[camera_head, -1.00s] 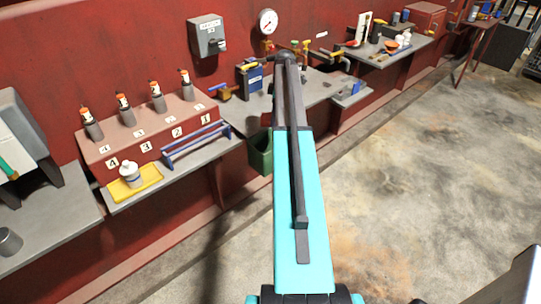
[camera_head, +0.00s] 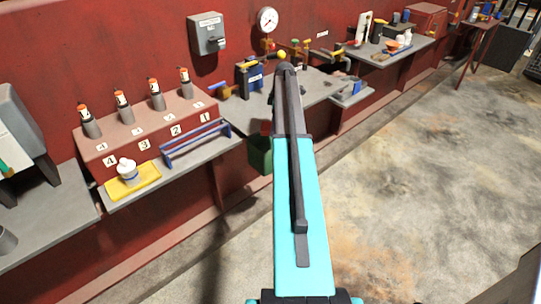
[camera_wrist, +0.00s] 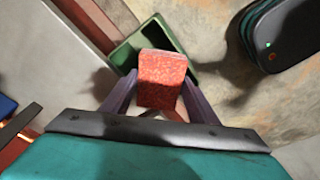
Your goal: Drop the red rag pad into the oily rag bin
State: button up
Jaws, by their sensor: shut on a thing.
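The red rag pad (camera_wrist: 162,78) is held between the two fingers of my gripper (camera_wrist: 160,84) in the wrist view. The green bin (camera_wrist: 125,56), which I take for the oily rag bin, lies below and beyond the pad in that view. The pad overlaps part of the bin's opening and hides some of its inside. In the head view the bin (camera_head: 260,156) hangs low by the bench edge, just left of my arm. A small red patch above it is likely the pad. My gripper is mostly hidden there.
A grey bench (camera_head: 255,106) with valves stands above and behind the bin. The concrete floor (camera_head: 430,190) at right is open.

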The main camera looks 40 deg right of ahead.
jog(key=o, duration=1.1)
notch_tip(320, 180, up, 14)
jog(key=s+d+b, duration=0.1)
jog(key=b, duration=0.2)
jog(key=shift+s+d+f, duration=0.2)
jog(key=shift+s, duration=0.1)
dwell(0.6)
